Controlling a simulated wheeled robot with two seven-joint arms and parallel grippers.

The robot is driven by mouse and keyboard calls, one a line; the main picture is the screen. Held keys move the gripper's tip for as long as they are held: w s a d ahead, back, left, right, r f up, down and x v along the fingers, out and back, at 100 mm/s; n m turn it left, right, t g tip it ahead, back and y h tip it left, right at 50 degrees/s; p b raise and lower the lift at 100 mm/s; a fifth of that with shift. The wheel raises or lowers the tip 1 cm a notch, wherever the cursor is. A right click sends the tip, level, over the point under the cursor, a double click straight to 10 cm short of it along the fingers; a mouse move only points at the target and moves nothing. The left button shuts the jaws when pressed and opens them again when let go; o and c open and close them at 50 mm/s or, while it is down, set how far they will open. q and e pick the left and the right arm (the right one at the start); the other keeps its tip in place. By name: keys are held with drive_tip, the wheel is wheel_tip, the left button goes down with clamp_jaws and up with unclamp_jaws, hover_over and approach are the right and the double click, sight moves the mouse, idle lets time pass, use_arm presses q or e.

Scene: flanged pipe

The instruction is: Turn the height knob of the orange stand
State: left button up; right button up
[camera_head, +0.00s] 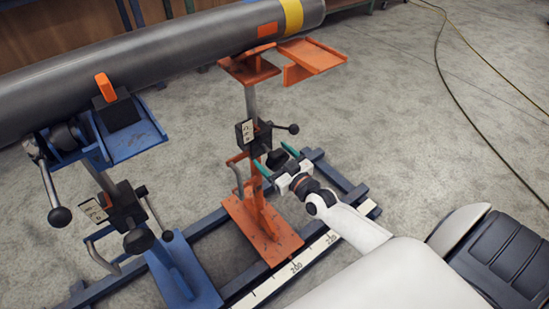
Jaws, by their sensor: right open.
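The orange stand (262,226) stands upright on the rail frame, its head under the right end of the grey pipe. My right gripper (276,160) comes in from the lower right. I cannot tell whether a finger touches the stand. My left gripper is out of view.
A blue stand (180,270) with dark ball knobs holds the pipe (160,50) at left. The blue rail frame (348,192) with a white scale (282,274) lies on the floor. A yellow cable (445,75) lies at right.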

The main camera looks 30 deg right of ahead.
drive_tip(key=shift+c, duration=0.2)
drive_tip(key=c, duration=0.9)
drive_tip(key=shift+c, duration=0.2)
drive_tip(key=shift+m, duration=0.3)
